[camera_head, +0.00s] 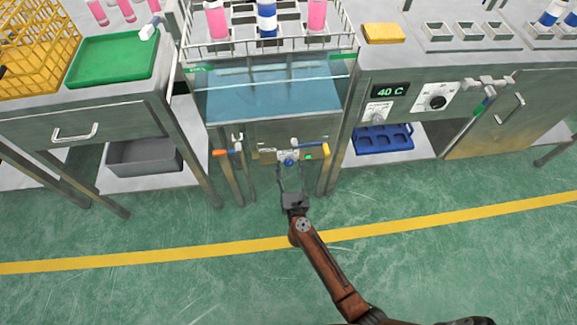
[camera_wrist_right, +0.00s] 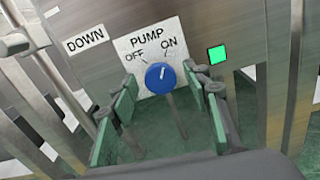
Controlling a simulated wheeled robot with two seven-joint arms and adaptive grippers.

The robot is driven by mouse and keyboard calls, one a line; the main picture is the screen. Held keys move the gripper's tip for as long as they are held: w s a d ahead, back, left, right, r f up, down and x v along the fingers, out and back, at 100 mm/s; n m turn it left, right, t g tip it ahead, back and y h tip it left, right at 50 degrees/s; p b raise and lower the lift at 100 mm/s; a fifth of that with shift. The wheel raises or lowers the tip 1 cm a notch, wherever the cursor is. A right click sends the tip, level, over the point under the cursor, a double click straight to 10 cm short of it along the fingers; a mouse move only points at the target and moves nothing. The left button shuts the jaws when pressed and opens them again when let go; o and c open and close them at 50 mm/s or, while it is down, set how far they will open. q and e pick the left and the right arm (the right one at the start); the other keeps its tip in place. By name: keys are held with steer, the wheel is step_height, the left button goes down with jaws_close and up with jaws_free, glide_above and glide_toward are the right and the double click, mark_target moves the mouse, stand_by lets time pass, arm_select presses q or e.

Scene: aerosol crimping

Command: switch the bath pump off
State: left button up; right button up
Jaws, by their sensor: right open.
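The blue pump knob (camera_wrist_right: 160,77) sits on a white plate (camera_wrist_right: 150,48) marked PUMP, with OFF at left and ON at right. Its white mark points up and slightly right, toward ON. A green lamp (camera_wrist_right: 217,55) glows right of the plate. In the head view the knob (camera_head: 288,162) is on the front panel below the water bath (camera_head: 270,97). My right gripper (camera_head: 291,182) is open in front of it. In the wrist view its green-padded fingers (camera_wrist_right: 160,88) stand on either side of the knob, with no clear contact seen. My left gripper is not in view.
An orange-handled lever (camera_head: 222,152) and a yellow-handled lever (camera_head: 324,150) flank the knob. A DOWN label (camera_wrist_right: 85,40) is left of the plate. A 40 C display (camera_head: 390,90) and a black dial (camera_head: 437,102) are on the right bench. The green floor in front is clear.

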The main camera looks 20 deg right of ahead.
steer(key=shift+w, duration=0.2)
steer(key=shift+c, duration=0.2)
steer(key=c, duration=1.1)
